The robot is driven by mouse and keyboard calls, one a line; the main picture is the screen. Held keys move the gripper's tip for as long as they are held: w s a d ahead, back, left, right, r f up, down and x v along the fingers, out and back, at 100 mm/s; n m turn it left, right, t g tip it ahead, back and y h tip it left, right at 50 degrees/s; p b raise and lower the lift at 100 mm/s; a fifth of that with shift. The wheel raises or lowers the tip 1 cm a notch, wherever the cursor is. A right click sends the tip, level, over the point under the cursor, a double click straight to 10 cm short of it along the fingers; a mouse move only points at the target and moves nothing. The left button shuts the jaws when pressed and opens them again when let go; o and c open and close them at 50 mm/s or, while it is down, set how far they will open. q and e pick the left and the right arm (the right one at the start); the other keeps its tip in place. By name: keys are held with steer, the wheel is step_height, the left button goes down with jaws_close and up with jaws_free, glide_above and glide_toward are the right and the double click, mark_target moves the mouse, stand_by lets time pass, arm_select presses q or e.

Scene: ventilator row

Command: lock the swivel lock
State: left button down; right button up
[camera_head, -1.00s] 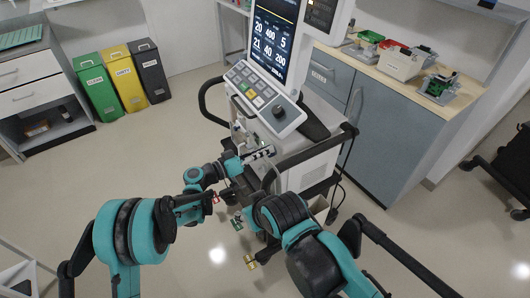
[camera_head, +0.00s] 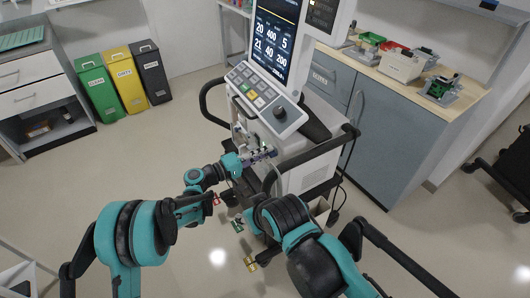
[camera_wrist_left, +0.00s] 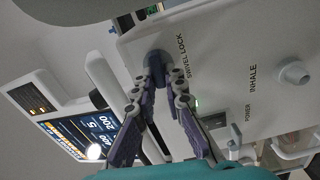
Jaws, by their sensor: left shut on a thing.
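The swivel lock (camera_wrist_left: 158,62) is a dark blue-grey knob on the ventilator's pale panel, beside the printed words SWIVEL LOCK. My left gripper (camera_wrist_left: 166,84) has its fingertips at the knob and is shut on it; the fingertips hide part of the knob. In the head view my left gripper (camera_head: 258,155) reaches the side of the ventilator (camera_head: 310,165) below its screen, and the knob is too small to make out there. My right arm crosses the lower middle of the head view; its gripper cannot be made out.
A black handle rail (camera_head: 325,146) projects near my arms. A grey cabinet (camera_head: 400,125) stands right; bins (camera_head: 128,85) stand left.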

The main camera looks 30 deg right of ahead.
arm_select(q)
steer(key=shift+n, duration=0.6)
steer(key=shift+f, duration=0.1)
steer(key=c, duration=1.6)
jaws_free()
steer(key=shift+a, duration=0.1)
steer(key=a, duration=1.1)
steer(key=shift+a, duration=0.4)
